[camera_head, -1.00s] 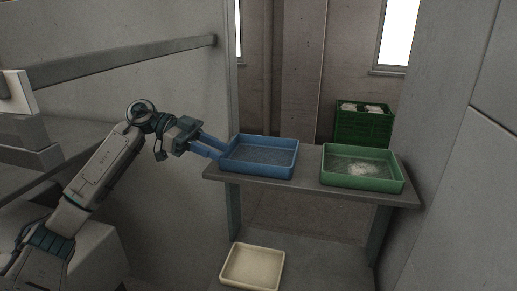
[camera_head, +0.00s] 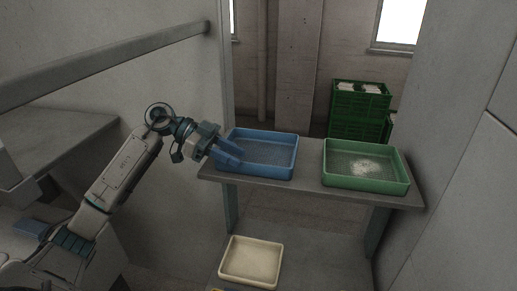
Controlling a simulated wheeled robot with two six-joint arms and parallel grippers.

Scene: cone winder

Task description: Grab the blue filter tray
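The blue filter tray (camera_head: 275,170) sits at the left end of a grey shelf (camera_head: 310,192); it is shallow, with a mesh-like floor. My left gripper (camera_head: 228,153) reaches in from the left. Its blue fingers overlap the tray's left wall near the front corner in this view. The fingers and tray are nearly the same blue, so I cannot tell whether they grip the rim or only lie across it. The tray looks level on the shelf. My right gripper is not in view.
A green tray (camera_head: 365,184) with white material stands to the right on the shelf, with a gap between. A cream tray (camera_head: 251,280) lies below. Green crates (camera_head: 358,131) stand behind. Walls flank both sides; a rail (camera_head: 110,62) runs along the left.

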